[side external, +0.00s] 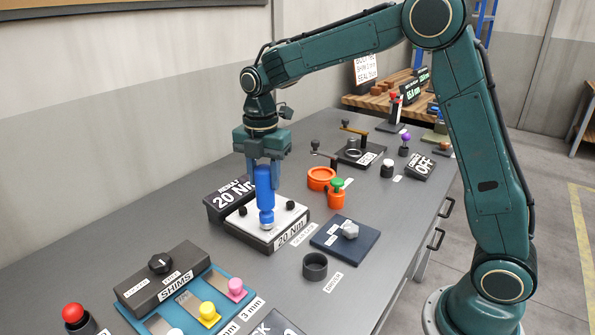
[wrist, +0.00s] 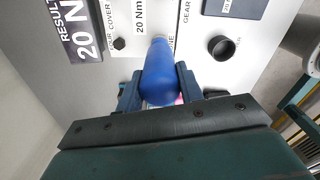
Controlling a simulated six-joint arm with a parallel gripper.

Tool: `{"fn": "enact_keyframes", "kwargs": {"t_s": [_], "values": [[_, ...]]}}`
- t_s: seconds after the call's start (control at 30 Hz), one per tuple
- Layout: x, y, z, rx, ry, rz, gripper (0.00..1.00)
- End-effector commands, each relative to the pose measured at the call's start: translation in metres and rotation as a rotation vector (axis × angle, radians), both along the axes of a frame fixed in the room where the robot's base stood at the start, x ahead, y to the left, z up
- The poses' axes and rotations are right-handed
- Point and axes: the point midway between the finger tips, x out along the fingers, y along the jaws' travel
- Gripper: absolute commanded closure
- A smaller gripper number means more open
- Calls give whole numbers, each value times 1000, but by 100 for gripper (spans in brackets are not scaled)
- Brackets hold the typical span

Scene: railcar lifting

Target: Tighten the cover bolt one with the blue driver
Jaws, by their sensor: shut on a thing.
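My gripper (side external: 263,165) points straight down and is shut on the blue driver (side external: 264,190), which is upright. The driver's lower end is at the near side of the white cover plate (side external: 240,220), labelled 20 Nm. Two black bolts (side external: 290,205) show on the plate; the spot under the driver is hidden. A black bolt (wrist: 119,43) shows on the plate there.
A result display (side external: 229,196) reading 20 Nm stands behind the plate. The shims station (side external: 170,275) is at front left.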

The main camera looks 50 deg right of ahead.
Motion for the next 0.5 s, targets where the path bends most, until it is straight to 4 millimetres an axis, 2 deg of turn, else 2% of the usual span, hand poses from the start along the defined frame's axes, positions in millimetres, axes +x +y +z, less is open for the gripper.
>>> {"fn": "enact_keyframes", "kwargs": {"t_s": [0.5], "values": [[0,0,19,1,-2,0,86]]}}
